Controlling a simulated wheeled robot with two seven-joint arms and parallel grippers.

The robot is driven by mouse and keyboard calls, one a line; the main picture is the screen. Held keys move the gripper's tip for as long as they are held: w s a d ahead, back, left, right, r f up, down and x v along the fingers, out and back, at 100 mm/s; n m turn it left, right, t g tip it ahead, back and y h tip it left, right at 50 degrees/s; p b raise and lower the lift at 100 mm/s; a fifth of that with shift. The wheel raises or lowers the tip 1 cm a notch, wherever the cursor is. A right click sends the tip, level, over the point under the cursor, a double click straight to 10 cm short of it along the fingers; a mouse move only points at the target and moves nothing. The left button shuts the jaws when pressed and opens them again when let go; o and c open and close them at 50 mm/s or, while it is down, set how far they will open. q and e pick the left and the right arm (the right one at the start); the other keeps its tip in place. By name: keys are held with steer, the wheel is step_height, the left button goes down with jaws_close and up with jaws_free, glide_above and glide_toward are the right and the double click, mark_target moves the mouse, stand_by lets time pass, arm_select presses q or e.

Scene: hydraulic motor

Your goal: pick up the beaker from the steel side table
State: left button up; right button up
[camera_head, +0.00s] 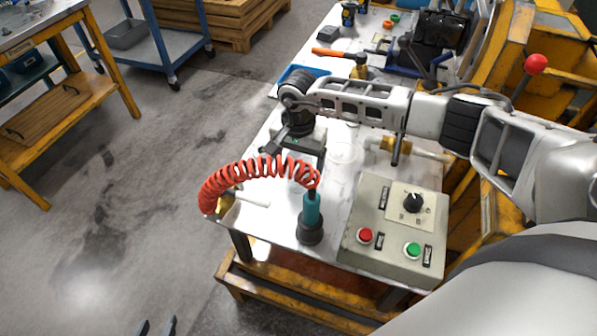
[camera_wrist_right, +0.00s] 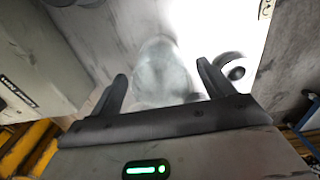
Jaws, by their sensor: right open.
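The beaker (camera_head: 342,152) is a faint clear glass shape on the white top of the steel side table (camera_head: 268,222). In the right wrist view the beaker (camera_wrist_right: 163,72) is a pale, see-through round form between the spread fingers of my right gripper (camera_wrist_right: 162,82). I cannot tell whether they touch it. In the head view the right gripper hangs over the table just left of the beaker, its fingers partly hidden. My left gripper (camera_head: 157,326) shows only as two dark fingertips, apart and empty, at the bottom edge over the floor.
A control box (camera_head: 380,238) with red and green buttons stands at the table's near right. A teal tool (camera_head: 311,215) with a coiled red hose (camera_head: 232,178) stands left of it. A brass-coloured fitting (camera_head: 405,147) lies behind the box. Tools fill the table's far end.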

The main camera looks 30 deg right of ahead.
steer(key=c, duration=1.3)
